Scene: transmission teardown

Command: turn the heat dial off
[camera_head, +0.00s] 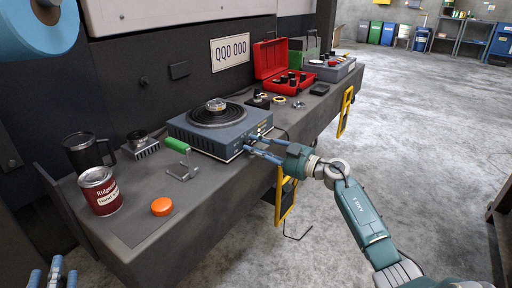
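The blue-grey hot plate (206,139) stands on the bench with a round black coil on top. A small metal part (215,104) rests on the coil. The heat dial cannot be made out clearly; it appears to be hidden by my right gripper at the front panel. My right gripper (247,146) reaches in from the right, its two blue fingers spread apart at the panel's lower right. I cannot tell whether they touch the dial. My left gripper (54,275) shows only its blue finger parts at the bottom left, apart and empty, away from the hot plate.
A red-labelled can (101,192), a black mug (85,152), an orange cap (161,206) and a green-handled tool (177,145) are on the near bench. An open red case (285,82) and small parts lie beyond the hot plate.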

